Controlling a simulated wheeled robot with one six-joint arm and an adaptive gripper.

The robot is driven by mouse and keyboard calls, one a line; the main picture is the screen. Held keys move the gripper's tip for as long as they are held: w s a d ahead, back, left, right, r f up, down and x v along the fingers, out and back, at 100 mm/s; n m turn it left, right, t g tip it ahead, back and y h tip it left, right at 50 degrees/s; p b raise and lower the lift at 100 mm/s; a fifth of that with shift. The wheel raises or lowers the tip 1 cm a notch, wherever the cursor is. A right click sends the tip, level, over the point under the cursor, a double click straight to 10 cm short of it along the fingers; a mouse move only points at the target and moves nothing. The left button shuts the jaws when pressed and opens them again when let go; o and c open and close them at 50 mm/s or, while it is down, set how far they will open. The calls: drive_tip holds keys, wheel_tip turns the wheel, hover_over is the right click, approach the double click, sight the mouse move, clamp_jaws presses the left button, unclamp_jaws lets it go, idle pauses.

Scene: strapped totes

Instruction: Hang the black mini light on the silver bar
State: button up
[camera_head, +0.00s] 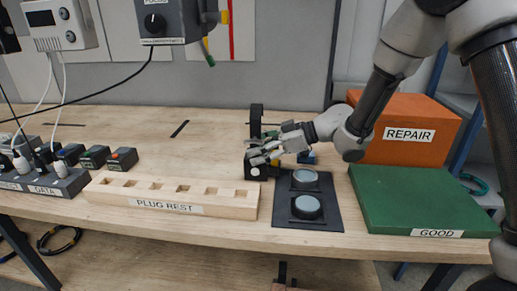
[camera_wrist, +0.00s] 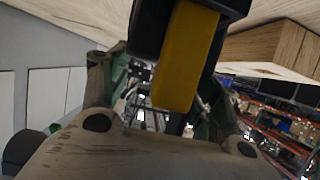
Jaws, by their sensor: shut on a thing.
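My gripper (camera_head: 265,155) is over the middle of the workbench, behind the dark mat. In the wrist view, it is shut on a black thing with a broad yellow strip (camera_wrist: 187,60), which looks like the black mini light. In the head view, a black block (camera_head: 258,172) shows just below the fingers and a black upright piece (camera_head: 256,118) rises behind them; I cannot tell whether these are parts of the held light. The fingers hide part of it. I cannot make out a silver bar in either view.
A wooden plug rest (camera_head: 225,207) stands left of the gripper. The dark mat (camera_head: 325,222) carries two round discs. A green GOOD panel (camera_head: 430,200) and an orange REPAIR box (camera_head: 425,115) are at the right. A grey FOCUS box (camera_head: 165,22) hangs above. The bench behind the plug rest is mostly clear.

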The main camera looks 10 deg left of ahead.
drive_tip(key=o, duration=1.8)
